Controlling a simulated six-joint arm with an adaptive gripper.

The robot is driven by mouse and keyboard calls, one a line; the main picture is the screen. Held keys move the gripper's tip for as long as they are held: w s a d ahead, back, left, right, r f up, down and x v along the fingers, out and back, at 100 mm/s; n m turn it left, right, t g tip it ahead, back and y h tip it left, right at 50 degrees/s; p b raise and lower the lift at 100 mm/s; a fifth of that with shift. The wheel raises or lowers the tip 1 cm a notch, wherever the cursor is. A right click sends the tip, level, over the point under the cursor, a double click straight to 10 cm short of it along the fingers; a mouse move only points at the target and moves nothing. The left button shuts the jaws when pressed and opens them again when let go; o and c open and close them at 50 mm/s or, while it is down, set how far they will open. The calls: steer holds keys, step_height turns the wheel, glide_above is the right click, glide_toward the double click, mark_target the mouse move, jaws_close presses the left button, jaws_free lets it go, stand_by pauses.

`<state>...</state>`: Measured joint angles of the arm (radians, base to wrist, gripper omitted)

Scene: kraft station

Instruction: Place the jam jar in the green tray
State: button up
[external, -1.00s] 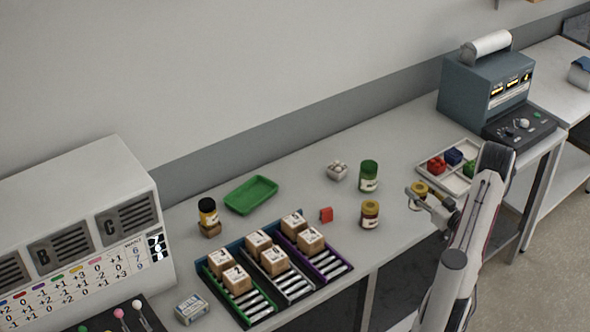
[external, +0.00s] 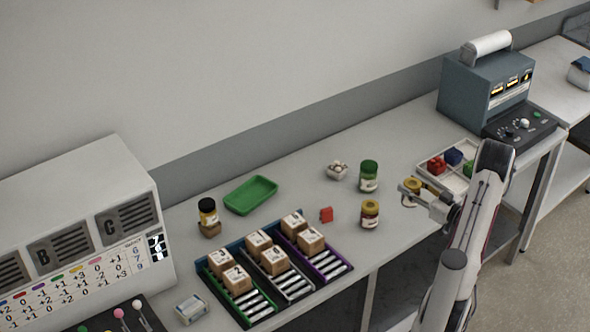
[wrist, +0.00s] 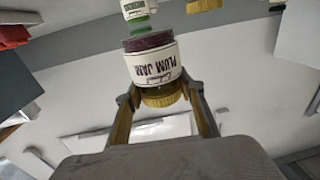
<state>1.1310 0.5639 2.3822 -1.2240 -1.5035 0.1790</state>
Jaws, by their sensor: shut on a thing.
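My gripper (wrist: 163,108) is shut on the jam jar (wrist: 152,66), a clear jar with purple contents, a gold lid and a "PLUM JAM" label, upside down in the wrist view. The fingers hold it at the lid. In the external view my gripper (external: 408,190) and the jar's gold lid (external: 412,184) are right of the other jars; my gripper hides much of the jar. The green tray (external: 250,195) lies empty at the back of the bench, well to the left of my gripper.
A rack of cartons (external: 272,262) is in front of the tray. A black-lidded jar (external: 208,212) is left of it.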

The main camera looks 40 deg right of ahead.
steer(key=shift+f, duration=2.7)
steer(key=shift+f, duration=0.15)
steer(key=shift+f, duration=1.75)
steer(key=shift+f, duration=0.1)
steer(key=o, duration=1.4)
steer(key=shift+f, duration=0.15)
